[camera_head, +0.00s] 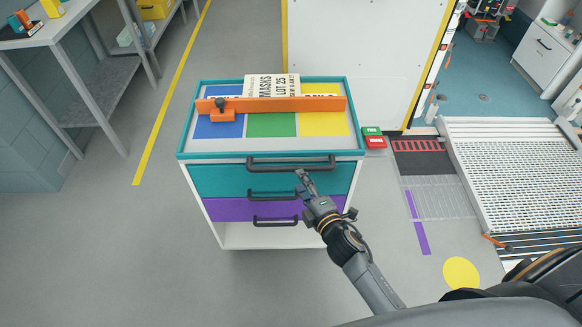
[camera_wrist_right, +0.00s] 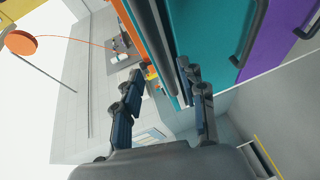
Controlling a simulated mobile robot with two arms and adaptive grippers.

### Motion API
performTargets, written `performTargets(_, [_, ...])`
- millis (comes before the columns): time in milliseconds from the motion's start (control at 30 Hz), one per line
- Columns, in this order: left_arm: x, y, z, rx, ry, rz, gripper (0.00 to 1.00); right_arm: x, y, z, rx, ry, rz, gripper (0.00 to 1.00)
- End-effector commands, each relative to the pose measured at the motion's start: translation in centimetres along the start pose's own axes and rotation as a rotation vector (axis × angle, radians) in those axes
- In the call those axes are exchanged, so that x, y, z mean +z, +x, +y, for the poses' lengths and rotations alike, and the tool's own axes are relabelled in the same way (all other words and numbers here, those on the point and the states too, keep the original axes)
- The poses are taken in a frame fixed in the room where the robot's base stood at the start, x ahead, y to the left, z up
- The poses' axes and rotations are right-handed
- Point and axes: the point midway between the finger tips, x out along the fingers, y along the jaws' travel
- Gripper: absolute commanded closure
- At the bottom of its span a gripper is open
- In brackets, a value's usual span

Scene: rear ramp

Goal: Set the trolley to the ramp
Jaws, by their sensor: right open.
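The trolley (camera_head: 220,178) stands in the middle of the head view, with a teal-rimmed top, teal and purple drawers and dark bar handles. Its top handle (camera_head: 291,163) runs along the front edge. My right gripper (camera_head: 306,183) is open just below and in front of this handle. In the right wrist view, the gripper (camera_wrist_right: 162,103) has its fingers spread, with the dark handle bar (camera_wrist_right: 165,45) reaching between them, close to the right-hand finger. Contact cannot be told. The ramp (camera_head: 515,165), a pale perforated plate, lies at the right. My left gripper is not in view.
An orange bar (camera_head: 300,104) and a sign (camera_head: 272,87) lie on the trolley top. Green and red pedals or boxes (camera_head: 374,138) sit beside its right rear. A yellow disc (camera_head: 461,272) and purple strip (camera_head: 417,222) mark the floor. A workbench (camera_head: 75,70) stands left; the left floor is clear.

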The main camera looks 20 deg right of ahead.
Motion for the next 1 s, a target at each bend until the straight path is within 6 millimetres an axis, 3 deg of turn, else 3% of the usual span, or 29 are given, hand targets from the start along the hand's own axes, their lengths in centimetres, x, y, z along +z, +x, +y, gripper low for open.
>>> performTargets(100, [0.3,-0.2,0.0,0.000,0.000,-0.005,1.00,0.0,2.6,0.1,0.001,0.002,0.000,0.59])
performTargets(333, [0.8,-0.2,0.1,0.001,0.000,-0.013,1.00,0.0,6.1,0.0,0.000,0.001,-0.001,0.59])
performTargets(500, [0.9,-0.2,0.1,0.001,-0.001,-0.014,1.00,0.0,7.1,0.0,0.000,0.001,0.000,0.59])
performTargets(800, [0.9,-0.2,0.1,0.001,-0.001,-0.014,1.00,0.0,7.3,-0.1,-0.001,0.001,0.000,0.59])
performTargets(1000, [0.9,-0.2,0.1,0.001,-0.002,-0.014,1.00,0.0,7.2,-0.1,-0.001,0.002,0.000,0.98])
